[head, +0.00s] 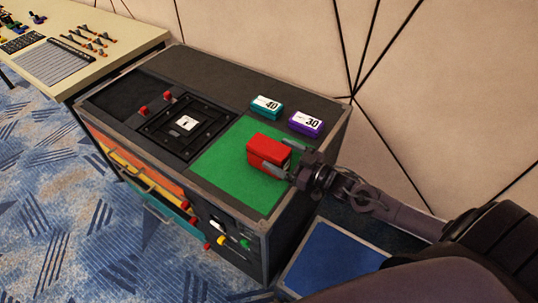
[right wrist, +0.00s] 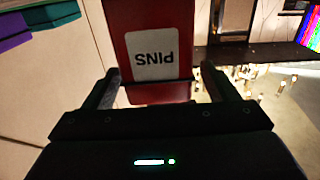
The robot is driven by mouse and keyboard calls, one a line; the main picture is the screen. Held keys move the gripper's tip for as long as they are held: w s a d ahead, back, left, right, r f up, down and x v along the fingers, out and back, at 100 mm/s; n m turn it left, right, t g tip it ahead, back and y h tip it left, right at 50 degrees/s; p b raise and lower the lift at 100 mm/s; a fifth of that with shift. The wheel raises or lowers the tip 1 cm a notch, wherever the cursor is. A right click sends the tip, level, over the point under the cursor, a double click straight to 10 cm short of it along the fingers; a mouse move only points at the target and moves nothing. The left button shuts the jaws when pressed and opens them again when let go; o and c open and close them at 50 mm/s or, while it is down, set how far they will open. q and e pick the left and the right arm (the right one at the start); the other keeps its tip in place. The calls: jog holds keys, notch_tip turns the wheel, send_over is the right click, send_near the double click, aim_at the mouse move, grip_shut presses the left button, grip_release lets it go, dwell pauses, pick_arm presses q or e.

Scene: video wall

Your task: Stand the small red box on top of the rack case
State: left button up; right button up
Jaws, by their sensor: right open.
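The small red box (head: 262,149) is over the green patch (head: 225,165) on top of the dark rack case (head: 205,68). It looks upright and appears to rest on the patch, though its underside is hidden. In the right wrist view the red box (right wrist: 125,20) shows a white label reading PINS, upside down. My right gripper (head: 275,156) reaches in from the right. Its fingers are open, one on each side of the box, and in the right wrist view my right gripper (right wrist: 162,82) has small gaps beside it. My left gripper is not in view.
A teal box (head: 267,106) marked 40 and a purple box (head: 306,124) marked 30 stand behind the red box. A black square frame (head: 184,124) lies left of the green patch. A blue-topped surface (head: 330,262) is at lower right. A wall stands behind.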

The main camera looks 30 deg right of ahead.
aim_at(272, 150)
jog(key=x, duration=0.3)
jog(key=shift+w, duration=0.25)
jog(key=c, duration=1.4)
notch_tip(272, 150, up, 20)
jog(key=s+a+f+m+t+h, duration=0.1)
jog(key=s+a+f+m+h, duration=0.2)
jog(key=s, duration=0.4)
jog(key=s+a+f+m+t+h, duration=0.1)
jog(key=s+a+f+m+h, duration=0.2)
jog(key=s+f+h, duration=0.2)
jog(key=s+h, duration=0.1)
jog(key=s, duration=0.2)
jog(key=shift+s+a+p, duration=0.15)
jog(key=shift+s+p, duration=0.1)
jog(key=shift+p, duration=0.15)
